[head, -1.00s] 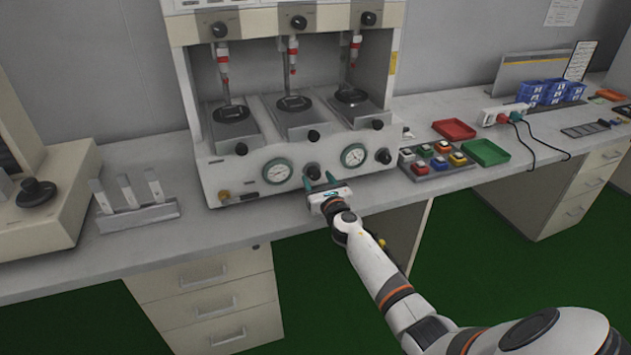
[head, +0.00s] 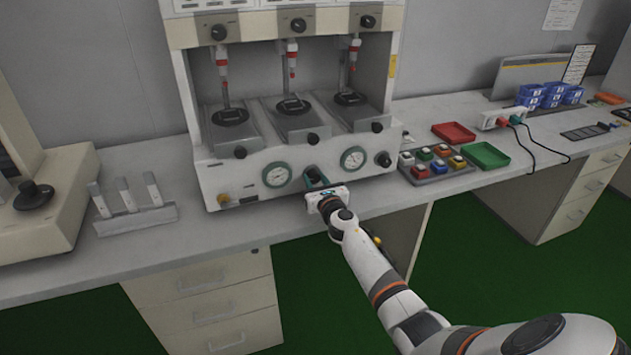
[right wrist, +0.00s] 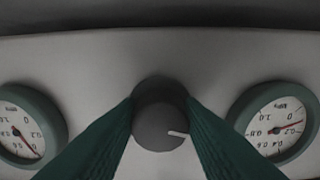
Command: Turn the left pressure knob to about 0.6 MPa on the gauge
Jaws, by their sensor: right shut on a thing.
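The left pressure knob (right wrist: 160,125) is dark and round, between two gauges, with a white mark pointing right in the right wrist view. My right gripper (head: 315,177) has its green fingers on either side of it and is shut on it. In the head view the gripper mostly hides the knob (head: 312,170). The left gauge (head: 277,173) has a green rim; in the right wrist view its red needle (right wrist: 29,144) points to the lower right, its reading too small to be sure of. The right gauge (right wrist: 275,124) also shows a red needle. My left gripper is out of view.
The right-hand knob (head: 383,159) is beside the right gauge (head: 354,158). A brass-coloured fitting (head: 224,199) is at the machine's lower left. A button box (head: 437,167) and red (head: 453,133) and green (head: 487,155) trays are to the right. A small rack (head: 135,218) stands left.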

